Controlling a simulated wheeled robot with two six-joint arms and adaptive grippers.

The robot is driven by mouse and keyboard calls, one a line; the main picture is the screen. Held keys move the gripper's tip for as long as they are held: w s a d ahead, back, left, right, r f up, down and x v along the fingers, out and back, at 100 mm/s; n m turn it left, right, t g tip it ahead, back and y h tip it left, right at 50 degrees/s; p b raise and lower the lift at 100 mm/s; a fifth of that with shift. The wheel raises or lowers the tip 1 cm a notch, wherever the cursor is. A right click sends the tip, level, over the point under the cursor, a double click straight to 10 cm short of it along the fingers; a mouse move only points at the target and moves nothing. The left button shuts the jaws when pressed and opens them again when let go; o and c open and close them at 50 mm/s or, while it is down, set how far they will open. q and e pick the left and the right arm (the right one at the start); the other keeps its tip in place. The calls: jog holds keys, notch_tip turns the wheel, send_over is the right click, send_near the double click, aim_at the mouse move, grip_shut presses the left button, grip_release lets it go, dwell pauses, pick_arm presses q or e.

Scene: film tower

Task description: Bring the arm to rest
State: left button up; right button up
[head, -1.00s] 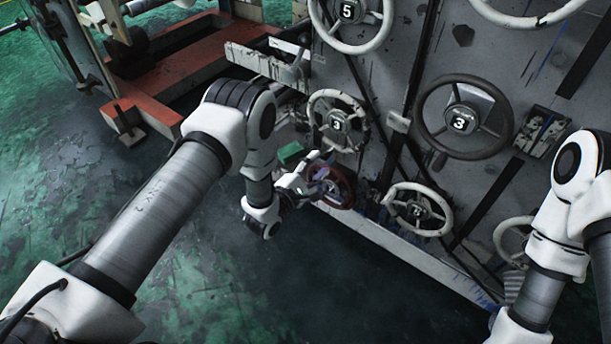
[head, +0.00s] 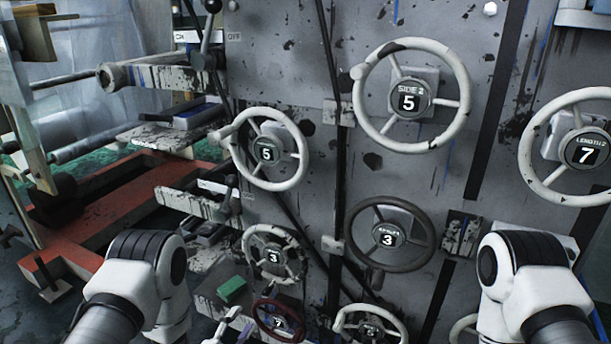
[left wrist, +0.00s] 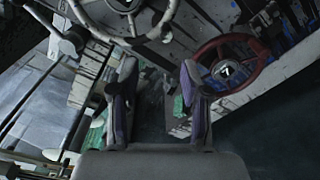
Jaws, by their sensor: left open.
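My left gripper (left wrist: 158,100) is open in the left wrist view, with its two dark fingers apart and nothing between them. A red handwheel marked 7 (left wrist: 226,70) is to the right of the fingers, with no contact visible. In the head view the red wheel (head: 279,320) is low in the picture. A small part of my left gripper (head: 232,326) shows just left of it at the bottom edge; most of it is cut off. My left arm comes in at the lower left. My right arm shows at the lower right, but its gripper is out of view.
A grey panel (head: 300,60) fills the middle, with white handwheels (head: 412,95) and a dark handwheel (head: 389,235) standing out from it. A lever (head: 207,30) is at the top left. A red-orange frame (head: 110,215) is at the left. A green block (head: 232,290) is near the red wheel.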

pick_arm(q)
jog(key=s+a+f+m+g+y, duration=0.2)
jog(key=s+f+m+g, duration=0.3)
jog(key=s, duration=0.5)
jog(key=s+a+f+m+g+y, duration=0.25)
jog(key=s+m+g, duration=0.45)
jog(key=s, duration=0.4)
jog(key=s+a+f+m+g+y, duration=0.1)
jog(key=s+a+f+m+g, duration=0.1)
jog(key=s+f+m+g, duration=0.6)
notch_tip(320, 180, up, 25)
jog(key=s+t+p, duration=0.2)
jog(key=t+p, duration=0.1)
jog(key=p, duration=1.9)
jog(key=shift+r+m, duration=0.15)
jog(key=shift+m, duration=0.15)
jog(key=shift+s, duration=0.1)
